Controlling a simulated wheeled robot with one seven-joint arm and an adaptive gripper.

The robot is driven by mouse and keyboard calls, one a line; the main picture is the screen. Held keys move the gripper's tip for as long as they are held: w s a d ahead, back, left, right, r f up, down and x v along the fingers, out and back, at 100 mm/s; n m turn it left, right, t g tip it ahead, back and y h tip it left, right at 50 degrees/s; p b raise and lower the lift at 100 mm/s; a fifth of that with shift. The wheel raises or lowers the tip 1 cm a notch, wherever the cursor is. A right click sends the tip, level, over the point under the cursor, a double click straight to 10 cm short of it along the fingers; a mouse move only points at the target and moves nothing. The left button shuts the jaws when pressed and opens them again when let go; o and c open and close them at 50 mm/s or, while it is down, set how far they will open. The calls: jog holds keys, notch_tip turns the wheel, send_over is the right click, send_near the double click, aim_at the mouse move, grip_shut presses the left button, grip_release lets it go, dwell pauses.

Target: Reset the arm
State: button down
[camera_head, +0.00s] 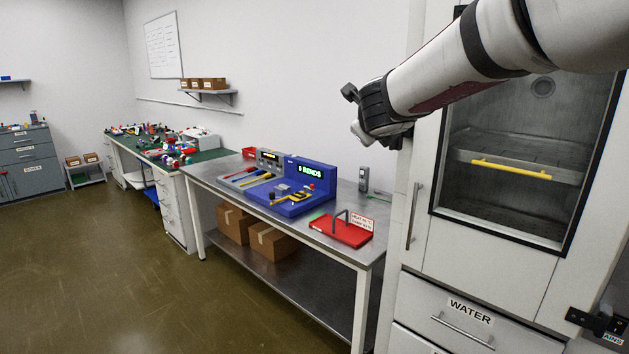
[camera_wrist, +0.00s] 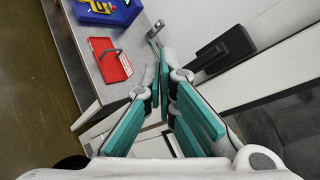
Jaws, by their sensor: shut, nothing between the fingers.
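My arm (camera_head: 440,80) reaches in from the upper right in the head view, in front of the white cabinet. Its wrist end is raised above the steel bench, and my fingers are mostly hidden there. In the wrist view my gripper (camera_wrist: 163,86) shows teal-padded fingers brought together, with nothing between them. It is apart from the bench top. A blue device (camera_head: 290,200) with a green-lit display stands on the bench. A red tray (camera_head: 340,231) with a grey handle and a small sign lies in front of it; it also shows in the wrist view (camera_wrist: 106,66).
The steel bench (camera_head: 213,173) stands left of the white cabinet (camera_head: 480,240), with boxes (camera_head: 272,243) on its lower shelf. The cabinet has a window and a drawer labelled WATER. A small grey device (camera_head: 364,180) is at the bench's back. The floor at left is clear.

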jog(key=s+a+n+g+y, duration=0.1)
jog(key=s+a+n+y, duration=0.15)
jog(key=s+n, duration=0.6)
jog(key=s+a+n+g+y, duration=0.2)
jog(key=s+n+y, duration=0.1)
jog(key=s+n, duration=0.55)
jog(key=s+d+f+n+g+h, duration=0.1)
jog(key=s+d+f+n+g, duration=0.1)
jog(key=s, duration=0.7)
jog(key=s+d+f+n+g+h, duration=0.2)
jog(key=s+d+f+n, duration=0.3)
jog(key=s+f, duration=0.3)
jog(key=s+d+f+n+g+h, duration=0.1)
jog(key=s+d+f+n+g, duration=0.1)
jog(key=s, duration=0.8)
notch_tip(320, 180, down, 3)
jog(key=d+n, duration=0.1)
jog(key=n, duration=0.1)
jog(key=shift+d+n+g, duration=0.25)
jog(key=shift+n+g, duration=0.05)
jog(key=shift+n, duration=0.1)
